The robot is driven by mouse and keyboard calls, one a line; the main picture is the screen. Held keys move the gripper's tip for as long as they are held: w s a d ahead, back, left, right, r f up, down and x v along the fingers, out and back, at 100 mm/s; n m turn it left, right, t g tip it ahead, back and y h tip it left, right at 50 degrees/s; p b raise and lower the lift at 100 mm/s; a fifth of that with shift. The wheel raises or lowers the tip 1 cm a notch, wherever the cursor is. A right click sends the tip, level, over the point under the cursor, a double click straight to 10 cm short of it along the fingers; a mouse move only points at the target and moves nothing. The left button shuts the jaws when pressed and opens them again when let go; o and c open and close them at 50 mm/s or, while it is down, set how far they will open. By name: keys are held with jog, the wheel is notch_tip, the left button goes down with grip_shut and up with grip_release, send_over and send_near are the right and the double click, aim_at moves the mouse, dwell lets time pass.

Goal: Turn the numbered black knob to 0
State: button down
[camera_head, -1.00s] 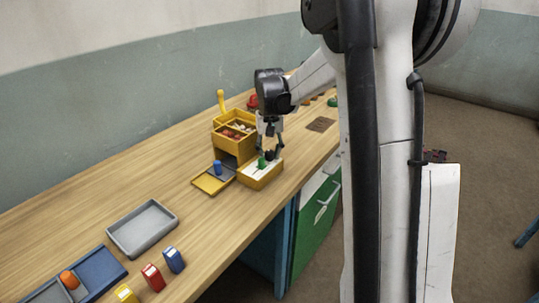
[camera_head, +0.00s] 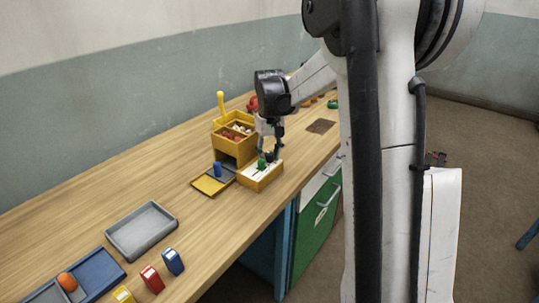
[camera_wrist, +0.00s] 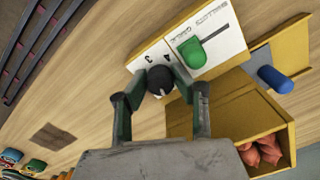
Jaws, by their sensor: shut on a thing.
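The black knob (camera_wrist: 160,80) sits on a white-topped box (camera_wrist: 222,34) in the wrist view, with a pale pointer mark. The printed digits 3 and 4 show beside it; other numbers are hidden or out of view. My gripper (camera_wrist: 159,76) has its two fingers closed on opposite sides of the knob. In the head view my gripper (camera_head: 271,156) reaches down to the right part of the yellow-sided box (camera_head: 262,178). The knob is hidden there by the fingers.
A green slider handle (camera_wrist: 191,52) stands in a slot right beside the knob. A yellow bin (camera_head: 235,149) with items stands close behind, and a yellow tray (camera_head: 207,186) with a blue peg (camera_head: 217,169) is at the left. A brown mat (camera_head: 321,126) lies beyond.

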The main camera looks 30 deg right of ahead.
jog(key=c, duration=1.4)
grip_release()
